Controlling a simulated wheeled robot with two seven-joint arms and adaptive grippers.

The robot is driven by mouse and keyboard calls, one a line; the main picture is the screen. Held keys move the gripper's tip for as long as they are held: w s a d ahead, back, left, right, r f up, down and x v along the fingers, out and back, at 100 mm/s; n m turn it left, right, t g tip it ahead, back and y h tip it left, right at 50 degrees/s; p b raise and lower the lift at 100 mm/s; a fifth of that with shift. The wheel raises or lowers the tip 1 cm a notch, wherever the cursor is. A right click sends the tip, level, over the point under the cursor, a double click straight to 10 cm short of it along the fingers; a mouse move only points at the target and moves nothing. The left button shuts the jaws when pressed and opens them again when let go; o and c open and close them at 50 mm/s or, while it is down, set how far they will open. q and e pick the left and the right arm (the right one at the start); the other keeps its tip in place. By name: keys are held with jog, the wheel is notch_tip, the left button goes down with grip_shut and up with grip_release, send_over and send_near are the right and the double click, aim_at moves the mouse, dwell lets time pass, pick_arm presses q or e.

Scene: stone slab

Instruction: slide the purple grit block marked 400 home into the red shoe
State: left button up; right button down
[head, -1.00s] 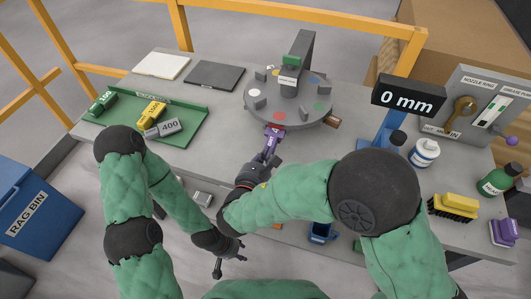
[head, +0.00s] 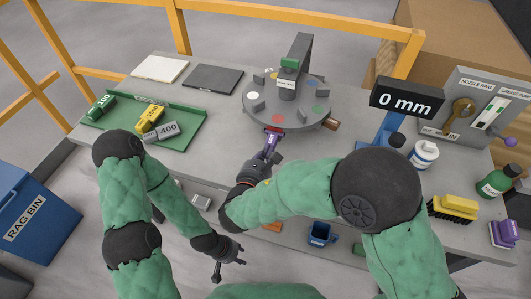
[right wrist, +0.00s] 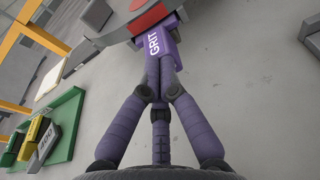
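The purple grit block (head: 273,135) stands at the front rim of the grey round turntable (head: 254,124). In the right wrist view the purple block (right wrist: 157,46) shows the word GRIT; I cannot read a number on it. The red shoe (right wrist: 150,19) is at the block's far end; a red patch (head: 277,119) shows there in the head view. The block's end is close to or at the red part; how far in it sits is hidden. My right gripper (head: 270,152) has its purple fingers closed on the block. My left gripper (head: 229,267) hangs empty, fingers apart, near the table's front.
A green tray (head: 193,138) at left holds green, yellow and grey blocks, the grey one marked 400. A display (head: 407,98) reads 0 mm. Bottles, a yellow brush (head: 455,205) and another purple block (head: 504,233) stand at right. A blue cup (head: 320,233) is below.

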jog(key=shift+w+d, duration=0.1)
jog(key=shift+w, duration=0.25)
jog(key=shift+f+p+v, duration=0.2)
jog(key=shift+v, duration=0.75)
jog(key=shift+f+p+v, duration=0.15)
jog(key=shift+f+v, duration=0.05)
jog(key=shift+v, duration=0.8)
jog(key=v, duration=1.2)
jog(key=shift+f, duration=0.1)
